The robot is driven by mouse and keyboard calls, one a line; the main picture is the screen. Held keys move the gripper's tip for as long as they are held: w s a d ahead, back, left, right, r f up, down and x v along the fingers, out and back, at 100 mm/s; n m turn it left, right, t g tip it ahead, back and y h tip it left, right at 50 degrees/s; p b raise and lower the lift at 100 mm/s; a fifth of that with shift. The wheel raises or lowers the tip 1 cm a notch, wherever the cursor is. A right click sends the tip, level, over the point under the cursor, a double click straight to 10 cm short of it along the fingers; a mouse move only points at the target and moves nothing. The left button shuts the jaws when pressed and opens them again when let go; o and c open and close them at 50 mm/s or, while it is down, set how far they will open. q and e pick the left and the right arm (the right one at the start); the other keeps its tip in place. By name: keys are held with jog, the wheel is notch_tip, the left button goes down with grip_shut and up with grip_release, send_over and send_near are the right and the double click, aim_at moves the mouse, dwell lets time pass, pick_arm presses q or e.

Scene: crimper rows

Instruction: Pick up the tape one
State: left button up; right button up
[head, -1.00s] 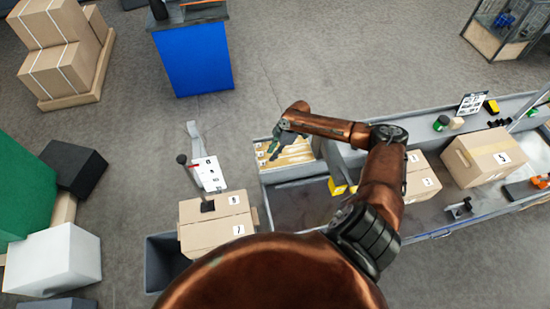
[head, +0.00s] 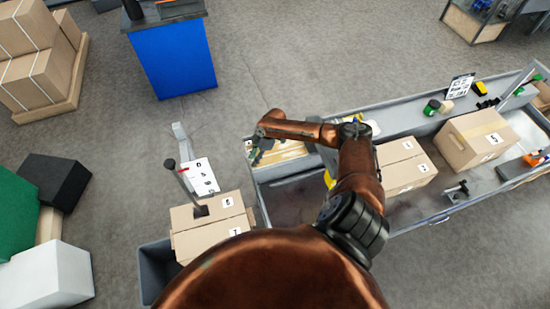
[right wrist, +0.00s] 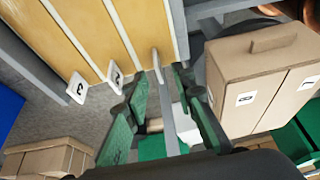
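My right gripper (head: 257,153) is over the left edge of a yellow slotted board (head: 285,149) in the head view. In the right wrist view its green fingers (right wrist: 170,115) stand apart, with no object clearly held between them. The board (right wrist: 95,40) there carries white tags, one marked 3 (right wrist: 77,88). A slim grey upright piece (right wrist: 157,66) shows beyond the fingertips; I cannot tell what it is. No tape can be made out for certain. A small beige roll-like thing (head: 447,106) stands beside a green-and-black one (head: 432,107) on the back ledge. My left gripper is not in view.
Labelled cartons (head: 405,165) and another carton (head: 478,138) stand on the grey bench (head: 300,199). More cartons (head: 212,225) stand in front, left of the bench, near a white numbered sheet (head: 199,177). A blue cabinet (head: 178,58) is farther back. Open floor lies between.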

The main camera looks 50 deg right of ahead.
jog(key=shift+a+f, duration=0.25)
jog(key=shift+f, duration=0.45)
jog(key=shift+c, duration=0.4)
grip_shut()
jog(key=shift+r, duration=0.15)
